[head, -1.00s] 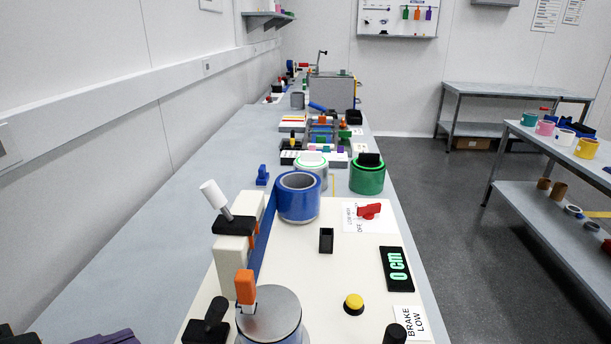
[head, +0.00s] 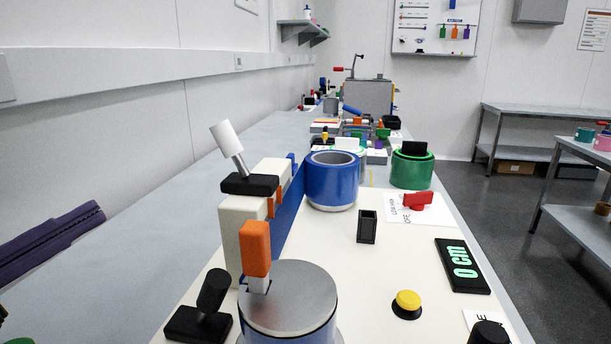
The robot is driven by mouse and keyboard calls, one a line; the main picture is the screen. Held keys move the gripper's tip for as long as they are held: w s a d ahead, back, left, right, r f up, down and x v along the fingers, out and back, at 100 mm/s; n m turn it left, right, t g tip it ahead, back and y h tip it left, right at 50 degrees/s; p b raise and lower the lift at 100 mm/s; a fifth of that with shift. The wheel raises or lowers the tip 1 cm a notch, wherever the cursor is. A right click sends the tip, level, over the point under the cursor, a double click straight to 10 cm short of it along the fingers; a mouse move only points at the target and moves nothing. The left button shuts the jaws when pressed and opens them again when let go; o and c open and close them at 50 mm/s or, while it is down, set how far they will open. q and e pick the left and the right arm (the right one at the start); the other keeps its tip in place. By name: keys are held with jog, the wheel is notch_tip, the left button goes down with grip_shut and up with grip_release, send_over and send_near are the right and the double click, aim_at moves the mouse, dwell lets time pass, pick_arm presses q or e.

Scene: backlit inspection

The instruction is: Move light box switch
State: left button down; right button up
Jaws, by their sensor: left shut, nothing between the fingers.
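My left gripper (head: 92,214) reaches in at the left edge, dark purple, with its fingers together and empty. It is over the grey bench, left of the white panel and apart from everything on it. No switch is legibly marked as a light box switch. The panel has a red knob (head: 417,202) on a label with small lettering, a black upright slot-like piece (head: 367,227), a yellow button (head: 407,303) and a black lever (head: 211,292) at the front left. A white-handled lever (head: 227,139) leans on a black base. My right gripper is out of view.
A blue roll (head: 332,188), a green roll (head: 411,172) and a metal-topped cylinder (head: 288,297) with an orange handle (head: 256,247) stand on the panel. The bench left of the panel is largely clear.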

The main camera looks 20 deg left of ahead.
aim_at(219, 140)
pick_arm(q)
jog(key=x, duration=1.4)
jog(key=shift+r, duration=0.25)
jog(key=shift+p, duration=0.3)
jog(key=shift+d+r+m+p, duration=0.2)
jog(key=shift+d+m+p, duration=0.05)
jog(key=shift+m+p, duration=0.3)
jog(key=shift+g+h, duration=0.3)
jog(key=shift+d+r+m+p, duration=0.2)
jog(key=shift+r+m+p, duration=0.25)
jog(key=shift+p, duration=0.6)
jog(key=d+m+g+p, duration=0.1)
jog(key=p, duration=0.1)
jog(key=r+m+g+p, duration=0.1)
jog(key=p, duration=0.1)
jog(key=d+m+p, duration=0.1)
jog(key=m+p, duration=0.1)
jog(key=p, duration=0.1)
jog(key=shift+w+d+r+g+y, duration=0.2)
jog(key=shift+w+d+g+y, duration=0.1)
jog(key=shift+g+y, duration=0.1)
jog(key=shift+w+d+f+m+g+p, duration=0.15)
jog(key=shift+d+m+g+p, duration=0.15)
jog(key=shift+d+m+p, duration=0.15)
jog(key=shift+w+d+f, duration=0.15)
jog(key=shift+d, duration=0.4)
